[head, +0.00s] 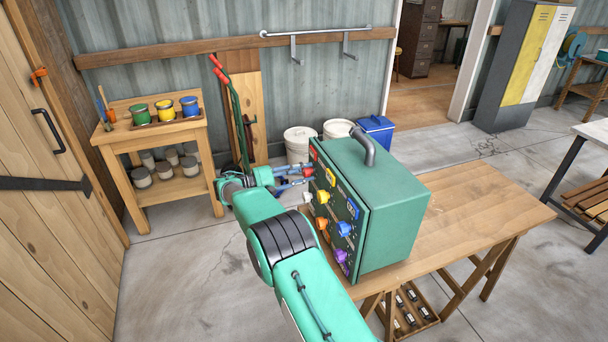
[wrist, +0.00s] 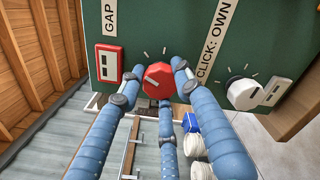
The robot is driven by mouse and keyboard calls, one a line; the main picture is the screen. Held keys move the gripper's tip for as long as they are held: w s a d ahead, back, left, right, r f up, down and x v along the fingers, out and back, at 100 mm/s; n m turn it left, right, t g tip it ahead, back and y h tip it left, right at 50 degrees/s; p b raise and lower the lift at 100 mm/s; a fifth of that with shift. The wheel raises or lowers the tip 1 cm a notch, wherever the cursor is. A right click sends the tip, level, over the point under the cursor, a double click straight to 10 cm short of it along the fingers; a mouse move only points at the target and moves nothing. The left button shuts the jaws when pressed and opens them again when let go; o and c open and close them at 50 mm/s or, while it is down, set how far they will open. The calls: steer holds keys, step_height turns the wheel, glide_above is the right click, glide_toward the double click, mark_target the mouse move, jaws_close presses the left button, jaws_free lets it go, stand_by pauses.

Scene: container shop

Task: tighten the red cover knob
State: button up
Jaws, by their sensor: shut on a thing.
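The red cover knob (wrist: 158,76) is on the dark green front panel of a box, with tick marks around part of it. In the wrist view, the blue fingers of my gripper (wrist: 155,84) are closed around the knob. It also shows small in the head view (head: 308,172), at the upper left of the panel. There my gripper (head: 291,181) reaches it from the left. The green box (head: 395,205) with a grey top handle stands on a wooden table. A red-framed plate (wrist: 109,63) sits beside the knob, near a "GAP" label.
A white knob (wrist: 243,92) is close to one finger. Yellow (head: 322,196), orange (head: 322,223), blue (head: 344,229) and purple (head: 341,255) knobs are lower on the panel. The wooden table (head: 475,200) is bare right of the box. White buckets (head: 299,145) stand behind.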

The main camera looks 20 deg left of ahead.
steer(key=shift+m+b, duration=0.6)
steer(key=shift+m, duration=1.2)
steer(key=o, duration=1.2)
steer(key=shift+s, duration=0.1)
steer(key=v, duration=1.2)
